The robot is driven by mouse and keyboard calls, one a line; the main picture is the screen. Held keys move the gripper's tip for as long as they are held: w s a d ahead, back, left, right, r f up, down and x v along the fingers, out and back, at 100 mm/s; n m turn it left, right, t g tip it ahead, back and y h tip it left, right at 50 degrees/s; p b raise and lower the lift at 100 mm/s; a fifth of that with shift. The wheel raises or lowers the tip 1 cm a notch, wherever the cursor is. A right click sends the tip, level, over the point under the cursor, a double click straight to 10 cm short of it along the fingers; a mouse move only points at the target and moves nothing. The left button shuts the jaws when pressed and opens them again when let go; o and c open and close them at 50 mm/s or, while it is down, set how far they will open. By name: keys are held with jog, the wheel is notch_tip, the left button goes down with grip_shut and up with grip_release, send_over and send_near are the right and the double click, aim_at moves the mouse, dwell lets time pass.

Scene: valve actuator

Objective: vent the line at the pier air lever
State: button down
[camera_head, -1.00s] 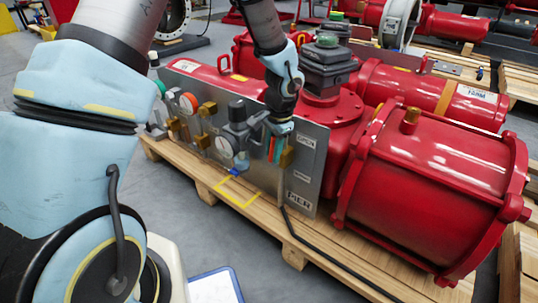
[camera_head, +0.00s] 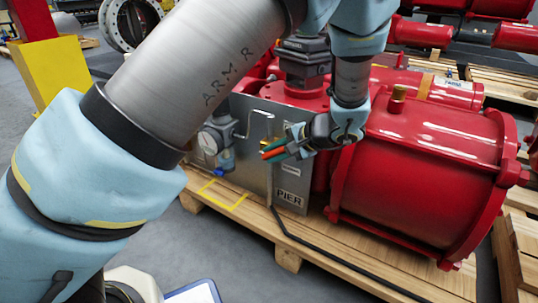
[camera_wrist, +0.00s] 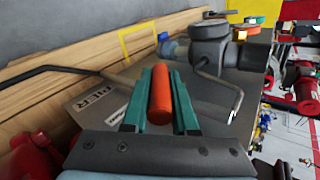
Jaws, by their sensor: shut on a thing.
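The steel panel (camera_head: 258,178) with the PIER label (camera_head: 290,198) stands upright on the pallet. The orange-red lever grip (camera_wrist: 160,95) lies between the two teal fingers of my gripper (camera_wrist: 162,80) in the wrist view. The fingers are shut on it. In the head view my gripper (camera_head: 273,149) reaches in from the right, in front of the panel, with the orange grip (camera_head: 274,154) between its fingers. Where the grip joins its valve is hidden by the fingers. The PIER label also shows in the wrist view (camera_wrist: 97,95).
A round gauge (camera_head: 209,141) and a bent metal rod (camera_head: 262,115) are on the panel left of my gripper. The big red cylinder (camera_head: 425,175) stands close on the right. A black hose (camera_head: 320,253) runs along the pallet (camera_head: 375,262). Grey floor is open in front.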

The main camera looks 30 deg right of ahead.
jog(key=shift+s+d+f+t+y, duration=0.1)
jog(key=shift+s+f+t+y, duration=0.1)
jog(key=shift+f+t+y, duration=0.7)
jog(key=shift+s+d+f+t+y, duration=0.1)
jog(key=shift+s+f+t+y, duration=0.25)
jog(key=shift+t, duration=1)
jog(key=shift+s+d+f+t+y, duration=0.1)
jog(key=shift+f+t+y, duration=0.45)
jog(key=shift+f+t, duration=0.45)
jog(key=shift+r+t+b, duration=0.15)
jog(key=shift+t+b, duration=0.1)
jog(key=shift+b, duration=0.05)
jog(key=c, duration=0.7)
grip_release()
jog(key=p+v, duration=0.2)
jog(key=v, duration=0.8)
jog(key=shift+s+d+p, duration=0.25)
jog(key=shift+s+p, duration=0.05)
jog(key=shift+p, duration=0.05)
jog(key=shift+s, duration=0.1)
